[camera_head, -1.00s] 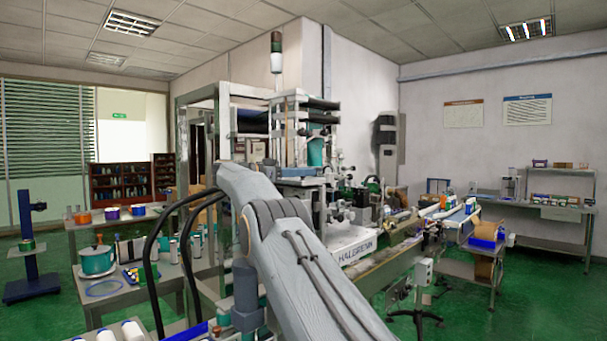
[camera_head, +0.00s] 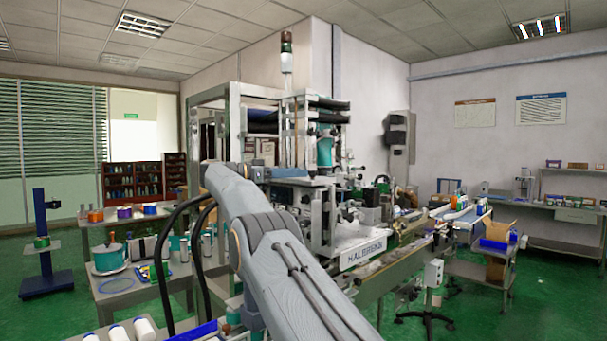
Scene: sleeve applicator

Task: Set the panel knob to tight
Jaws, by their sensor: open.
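The sleeve applicator (camera_head: 361,254), a grey and white machine with a maker's name on its base, stands mid-picture behind my arm. A small pale box (camera_head: 433,272) stands on a wheeled post in front of the conveyor; small dark details show on it, too small to read. I cannot make out the panel knob or its setting. My arm rises from the bottom edge, bends left of the machine and covers part of its lower left side. My gripper is not visible; the far end of the arm is lost behind its own links.
A steel table (camera_head: 122,292) with a teal pot (camera_head: 111,258) stands at the left. A blue stand (camera_head: 42,232) is farther left. The conveyor (camera_head: 400,262) runs to the right, near a cart with a cardboard box (camera_head: 497,262). Green floor is clear at the lower right.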

